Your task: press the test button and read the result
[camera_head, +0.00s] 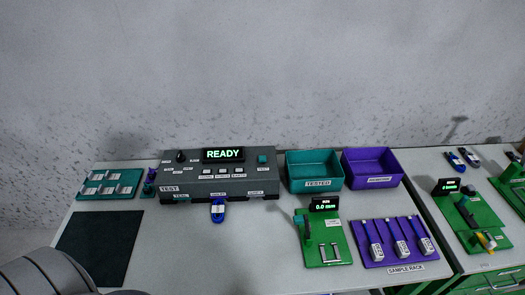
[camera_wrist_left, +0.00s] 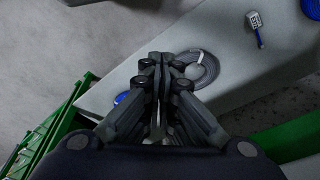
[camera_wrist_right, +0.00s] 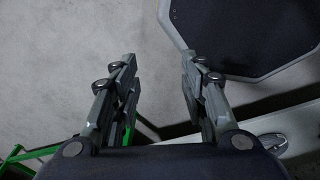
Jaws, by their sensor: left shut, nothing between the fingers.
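A dark grey tester box (camera_head: 240,189) stands at the back of the table in the head view. A black knob (camera_head: 181,156) is at the left. A blue connector (camera_head: 218,211) is at the box's front edge; whether it is plugged in cannot be told. My left gripper (camera_wrist_left: 166,62) is shut and empty in the left wrist view. My right gripper (camera_wrist_right: 159,59) is open and empty. Neither gripper shows in the head view.
A teal bin (camera_head: 314,184) and a purple bin (camera_head: 373,182) stand right of the tester. A green gauge board (camera_head: 322,253) and a purple sample rack (camera_head: 375,262) lie in front. A dark mat (camera_head: 98,247) lies front left. A coiled cable (camera_wrist_left: 211,68) shows near my left gripper.

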